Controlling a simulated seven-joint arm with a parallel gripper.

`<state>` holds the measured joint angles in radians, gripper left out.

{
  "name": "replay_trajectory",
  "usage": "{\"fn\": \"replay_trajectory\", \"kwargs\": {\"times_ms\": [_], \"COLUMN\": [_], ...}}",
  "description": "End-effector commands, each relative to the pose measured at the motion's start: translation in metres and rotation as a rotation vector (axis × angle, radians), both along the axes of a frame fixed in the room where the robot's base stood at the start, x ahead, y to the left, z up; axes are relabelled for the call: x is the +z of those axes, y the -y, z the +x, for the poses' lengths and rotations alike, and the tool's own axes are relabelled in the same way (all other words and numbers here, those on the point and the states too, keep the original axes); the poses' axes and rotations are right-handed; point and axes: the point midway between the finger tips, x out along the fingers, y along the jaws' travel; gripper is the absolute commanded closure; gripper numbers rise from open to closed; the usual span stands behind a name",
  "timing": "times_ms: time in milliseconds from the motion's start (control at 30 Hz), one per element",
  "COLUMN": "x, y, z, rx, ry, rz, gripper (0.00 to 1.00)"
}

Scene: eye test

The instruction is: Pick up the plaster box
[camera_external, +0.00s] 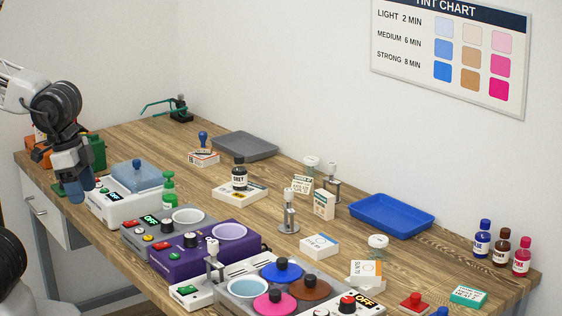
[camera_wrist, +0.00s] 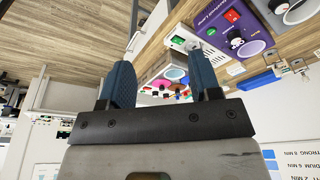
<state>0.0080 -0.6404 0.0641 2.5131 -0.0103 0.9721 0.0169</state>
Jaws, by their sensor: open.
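My gripper (camera_external: 77,190) hangs at the left end of the bench, in front of the white machine with a blue lid. In the wrist view my gripper (camera_wrist: 163,82) has its two blue fingers apart with nothing between them. I cannot tell for sure which small box is the plaster box, as the print is too small. A teal box (camera_external: 468,296) with white print lies at the front right. A white box with green print (camera_external: 324,204) stands mid-bench. A white box with a blue mark (camera_external: 319,246) lies nearer. All are far from my gripper.
The white machine (camera_external: 108,212), purple machine (camera_external: 190,262) and front machine with coloured lids (camera_external: 330,300) line the near edge. A blue tray (camera_external: 392,214) and grey tray (camera_external: 245,146) lie at the back. Metal stands (camera_external: 289,215) rise mid-bench. Bottles (camera_external: 482,240) stand right.

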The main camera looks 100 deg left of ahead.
Motion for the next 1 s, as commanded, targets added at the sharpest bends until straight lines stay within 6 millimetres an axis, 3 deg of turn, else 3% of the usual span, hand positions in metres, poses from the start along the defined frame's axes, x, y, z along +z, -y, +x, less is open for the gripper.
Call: {"fn": "replay_trajectory", "kwargs": {"times_ms": [200, 467, 667, 1000], "x": [0.039, 0.046, 0.057, 0.079], "y": [0.0, -0.004, -0.013, -0.041], "z": [0.0, 0.023, 0.053, 0.126], "rx": [0.001, 0.1, 0.226, 0.514], "ry": [0.002, -0.031, -0.071, -0.16], "rz": [0.0, -0.059, -0.135, -0.312], "gripper": [0.43, 0.43, 0.43, 0.43]}}
